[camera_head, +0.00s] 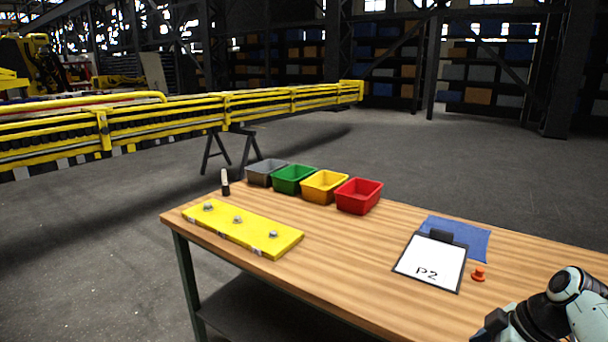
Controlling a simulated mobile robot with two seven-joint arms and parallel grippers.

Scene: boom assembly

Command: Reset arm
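My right arm shows at the lower right corner, over the right end of the wooden table (350,262). Its white and black links are in view, with a dark part at the bottom edge (490,326) that may belong to the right gripper. The fingers cannot be made out, so I cannot tell whether it is open or shut. My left arm and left gripper are not in view.
On the table are a yellow plate (262,238) with several metal fittings, grey (265,180), green (293,187), yellow (324,195) and red (358,206) bins, a clipboard (420,262), a blue cloth (475,238) and an orange knob (478,274). A yellow boom (255,104) stands behind.

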